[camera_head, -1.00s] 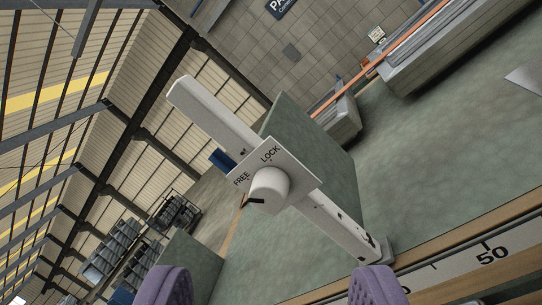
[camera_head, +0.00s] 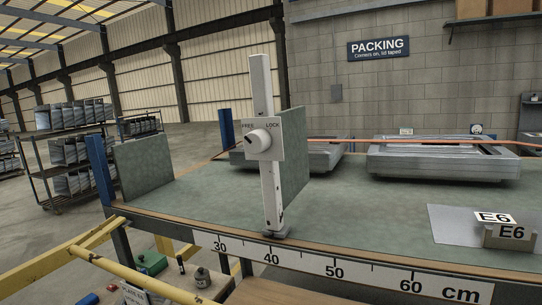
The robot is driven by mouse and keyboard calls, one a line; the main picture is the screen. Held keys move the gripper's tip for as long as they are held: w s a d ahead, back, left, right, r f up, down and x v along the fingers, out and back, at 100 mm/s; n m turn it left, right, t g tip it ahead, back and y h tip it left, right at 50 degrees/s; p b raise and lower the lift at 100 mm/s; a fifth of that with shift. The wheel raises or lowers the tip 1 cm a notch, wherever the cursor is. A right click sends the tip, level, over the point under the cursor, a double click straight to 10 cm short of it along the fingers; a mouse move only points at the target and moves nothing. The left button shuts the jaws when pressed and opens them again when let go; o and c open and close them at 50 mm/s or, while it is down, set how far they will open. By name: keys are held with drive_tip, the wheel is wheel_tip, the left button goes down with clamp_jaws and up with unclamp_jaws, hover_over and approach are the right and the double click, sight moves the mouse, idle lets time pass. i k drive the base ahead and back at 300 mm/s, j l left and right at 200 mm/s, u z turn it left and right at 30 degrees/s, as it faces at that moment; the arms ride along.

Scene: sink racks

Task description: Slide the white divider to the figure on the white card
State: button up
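The white divider is an upright white post (camera_head: 262,85) with a green-grey panel (camera_head: 296,150) behind it, on the green bench top. The post's foot (camera_head: 277,234) is at the front edge, close to the 40 mark of the cm scale (camera_head: 335,271). A white card (camera_head: 495,218) reading E6 lies on a grey sheet at right. Another white card (camera_head: 133,294) is cut off at bottom left, its text unreadable. My gripper is out of view.
A second green panel (camera_head: 143,165) stands at the bench's left end. Yellow rails (camera_head: 90,240) are at front left.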

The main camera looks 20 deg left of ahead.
sight(283, 166)
drive_tip(key=k+j+u, duration=0.15)
drive_tip(key=u, duration=0.15)
drive_tip(key=k+j+u, duration=0.15)
drive_tip(key=j+u, duration=0.15)
drive_tip(key=k+j+u, duration=0.1)
drive_tip(key=j+u, duration=0.25)
